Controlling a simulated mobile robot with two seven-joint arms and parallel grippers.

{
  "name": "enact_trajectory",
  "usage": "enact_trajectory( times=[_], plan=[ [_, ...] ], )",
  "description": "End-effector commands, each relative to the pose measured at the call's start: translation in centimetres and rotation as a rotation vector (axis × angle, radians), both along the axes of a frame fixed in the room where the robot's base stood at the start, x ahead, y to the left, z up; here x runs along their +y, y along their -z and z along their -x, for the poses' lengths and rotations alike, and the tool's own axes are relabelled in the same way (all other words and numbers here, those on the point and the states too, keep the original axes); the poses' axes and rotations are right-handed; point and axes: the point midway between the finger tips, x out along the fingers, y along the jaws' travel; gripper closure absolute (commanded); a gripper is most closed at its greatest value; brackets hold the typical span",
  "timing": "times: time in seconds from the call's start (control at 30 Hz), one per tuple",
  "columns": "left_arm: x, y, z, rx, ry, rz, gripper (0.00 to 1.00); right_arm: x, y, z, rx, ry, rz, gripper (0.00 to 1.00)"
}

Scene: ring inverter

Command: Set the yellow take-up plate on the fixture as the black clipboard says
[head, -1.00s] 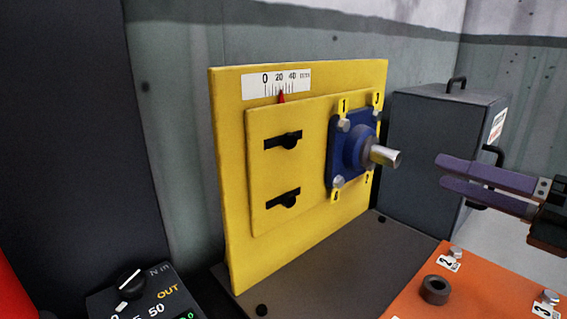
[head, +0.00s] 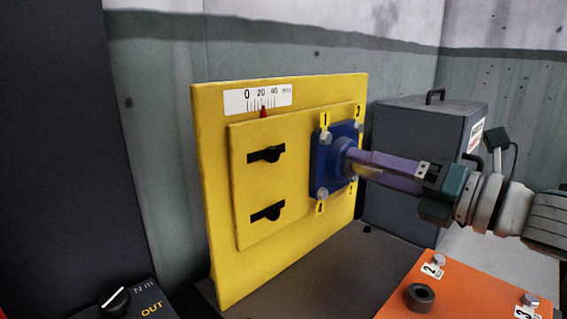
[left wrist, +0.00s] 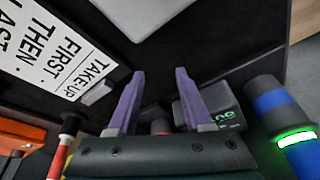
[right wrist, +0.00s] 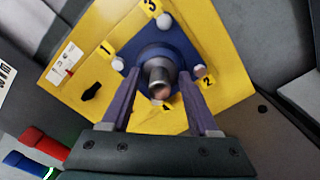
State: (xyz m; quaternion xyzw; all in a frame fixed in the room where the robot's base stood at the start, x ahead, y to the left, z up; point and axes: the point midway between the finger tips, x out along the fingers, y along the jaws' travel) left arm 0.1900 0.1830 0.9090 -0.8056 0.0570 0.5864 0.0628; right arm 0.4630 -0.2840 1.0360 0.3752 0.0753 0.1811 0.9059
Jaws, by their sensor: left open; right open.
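The yellow take-up plate (head: 240,190) stands upright on the larger yellow fixture board (head: 215,250), with two black clamps in slots. Its red pointer (head: 265,112) is near 20 on the mm scale (head: 257,98). A blue flange (head: 320,158) with bolts tagged 1 to 4 sits on its right side. My right gripper (head: 352,164) is open at the flange, its fingers on either side of the metal shaft (right wrist: 158,75) in the right wrist view; contact is unclear. My left gripper (left wrist: 160,75) is open and empty. The clipboard sheet (left wrist: 55,55) shows partly, reading "TAKE UP", "FIRST", "THEN", "LAST".
An orange block (head: 460,293) at the lower right carries a dark ring (head: 420,297) and numbered bolts. A dark grey case (head: 420,150) stands behind my right arm. A dial box (head: 125,300) is at the lower left. A blue-and-black tool (left wrist: 275,105) lies near my left gripper.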

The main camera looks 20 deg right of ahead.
Motion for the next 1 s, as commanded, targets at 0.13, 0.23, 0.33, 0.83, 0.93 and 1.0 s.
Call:
enact_trajectory(
  times=[0.13, 0.23, 0.33, 0.83, 0.93, 1.0],
  plan=[
    [-0.13, -0.01, -0.04, 0.0, -0.004, 0.005, 0.5, 0.0, -0.01, 0.01, 0.0, 0.0, 0.0, 0.43],
    [-0.17, -0.02, -0.04, -0.001, -0.004, 0.007, 0.5, 0.0, -0.01, 0.02, 0.0, 0.0, 0.0, 0.54],
    [-0.17, -0.02, -0.05, -0.001, -0.004, 0.007, 0.5, -0.01, -0.01, 0.03, 0.0, 0.0, 0.0, 0.65],
    [-0.01, -0.01, -0.05, -0.001, 0.0, 0.0, 0.5, -0.01, -0.02, 0.03, -0.001, -0.001, 0.0, 1.0],
    [0.05, 0.0, -0.05, -0.001, 0.001, -0.002, 0.5, -0.01, -0.02, 0.03, -0.001, -0.001, 0.0, 1.0],
    [0.09, 0.01, -0.05, -0.001, 0.003, -0.004, 0.5, -0.01, -0.02, 0.03, -0.001, -0.001, 0.0, 1.0]
  ],
)
